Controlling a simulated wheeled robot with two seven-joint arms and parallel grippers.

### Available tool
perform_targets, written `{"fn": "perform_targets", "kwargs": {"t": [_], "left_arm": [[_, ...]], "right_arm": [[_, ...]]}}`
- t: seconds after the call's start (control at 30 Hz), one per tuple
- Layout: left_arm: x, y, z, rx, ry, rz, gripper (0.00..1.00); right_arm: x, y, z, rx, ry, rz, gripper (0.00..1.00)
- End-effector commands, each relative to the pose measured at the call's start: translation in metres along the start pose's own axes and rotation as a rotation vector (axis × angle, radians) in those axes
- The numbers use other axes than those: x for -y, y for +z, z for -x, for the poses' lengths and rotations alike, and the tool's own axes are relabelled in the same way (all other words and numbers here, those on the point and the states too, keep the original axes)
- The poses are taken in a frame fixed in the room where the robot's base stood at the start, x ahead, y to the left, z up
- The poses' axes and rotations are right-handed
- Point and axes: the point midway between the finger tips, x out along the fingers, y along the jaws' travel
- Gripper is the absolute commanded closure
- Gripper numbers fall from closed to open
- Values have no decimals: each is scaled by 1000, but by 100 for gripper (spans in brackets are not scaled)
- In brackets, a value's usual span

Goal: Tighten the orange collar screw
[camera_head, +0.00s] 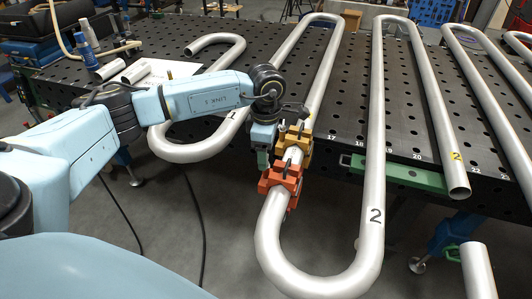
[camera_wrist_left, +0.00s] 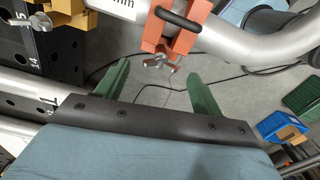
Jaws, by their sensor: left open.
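The orange collar (camera_head: 280,180) is clamped around a bare steel coil pipe near its lower bend. In the head view the screw is hard to make out. My left gripper (camera_head: 263,160) is beside the pipe, just above and left of the orange collar. In the left wrist view its two green fingers (camera_wrist_left: 159,70) are apart, and the screw's wing lies at the gap between their tips, not gripped. My right gripper is not in view.
A yellow collar (camera_head: 297,142) sits on the same pipe just above the orange one. A bottle (camera_head: 89,33) stands at the far left. Cables lie on the floor below.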

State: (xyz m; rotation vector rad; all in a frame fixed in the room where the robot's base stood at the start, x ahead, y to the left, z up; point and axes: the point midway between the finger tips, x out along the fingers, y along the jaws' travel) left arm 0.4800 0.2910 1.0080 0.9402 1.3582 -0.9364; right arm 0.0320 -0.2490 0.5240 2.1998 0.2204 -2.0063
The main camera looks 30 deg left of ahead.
Motion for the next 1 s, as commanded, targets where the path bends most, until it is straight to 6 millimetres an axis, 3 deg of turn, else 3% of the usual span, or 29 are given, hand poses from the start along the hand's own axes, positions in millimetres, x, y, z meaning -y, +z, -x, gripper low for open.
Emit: {"fn": "perform_targets", "kwargs": {"t": [0.3,0.5,0.7,1.0], "left_arm": [[-1,0,72,2,5,-1,33],[-1,0,105,2,4,0,33],[0,0,118,1,1,-1,33],[0,0,118,1,1,-1,33]], "right_arm": [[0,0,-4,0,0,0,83],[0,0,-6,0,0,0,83],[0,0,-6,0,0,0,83],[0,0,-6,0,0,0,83]]}}
